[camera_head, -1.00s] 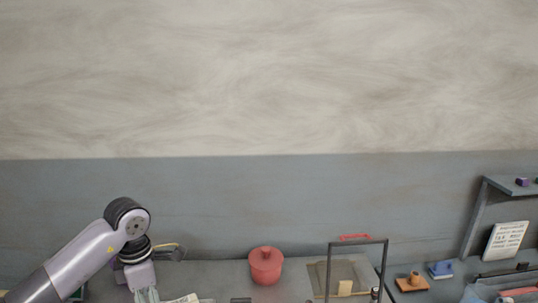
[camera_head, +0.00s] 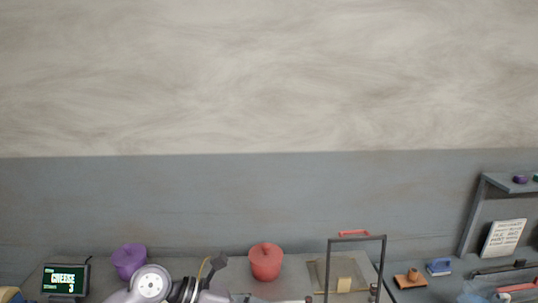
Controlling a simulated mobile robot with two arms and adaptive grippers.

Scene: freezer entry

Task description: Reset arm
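My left arm comes in low at the left of the head view. Its wrist lies nearly level along the bottom edge. The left gripper (camera_head: 216,297) is partly cut off by the bottom edge. Its fingers do not show clearly, so I cannot tell whether it is open or shut. My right gripper is not in view.
A purple lidded pot (camera_head: 129,259) stands just behind my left arm, and a red lidded pot (camera_head: 266,262) stands to the right. A display (camera_head: 66,279) reads "CHEESE 3". A dark frame (camera_head: 357,239) stands at right of centre. A notice (camera_head: 503,238) leans below a shelf (camera_head: 511,184).

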